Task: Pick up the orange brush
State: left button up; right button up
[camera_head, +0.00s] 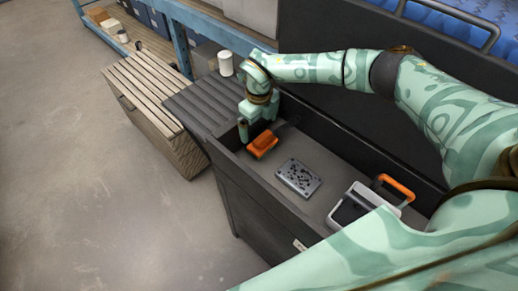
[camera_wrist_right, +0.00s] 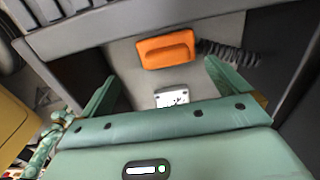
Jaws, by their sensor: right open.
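The orange brush (camera_head: 263,143) lies on the floor of a dark open-topped bin, near its left end. In the right wrist view the brush (camera_wrist_right: 166,50) shows an orange block with a dark ribbed part (camera_wrist_right: 230,53) reaching to the right. My right gripper (camera_head: 257,124) is just above and beside the brush, pointing down. In the wrist view the fingers of my right gripper (camera_wrist_right: 160,86) are spread wide with nothing between them, and the brush shows beyond their tips. I do not see my left gripper.
The dark bin (camera_head: 232,174) has raised walls around the brush. A grey plate with dark spots (camera_head: 298,178) and an orange-handled box (camera_head: 352,207) lie in it to the right. A white cup (camera_head: 225,64) stands behind. A slatted wooden crate (camera_head: 150,100) is at left.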

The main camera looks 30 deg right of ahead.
aim_at(263, 136)
jog(key=f, duration=0.2)
jog(key=d+f+b, duration=0.1)
jog(key=f, duration=0.1)
jog(key=shift+f+b, duration=0.35)
jog(key=shift+b, duration=0.4)
notch_tip(263, 136, down, 4)
jog(key=b, duration=0.3)
jog(key=shift+d+f, duration=0.15)
jog(key=shift+r, duration=0.25)
pick_arm(q)
notch_tip(263, 136, down, 7)
jog(key=d, duration=0.1)
jog(key=shift+s+d, duration=0.4)
jog(key=shift+s, duration=0.05)
pick_arm(e)
jog(key=c, duration=0.8)
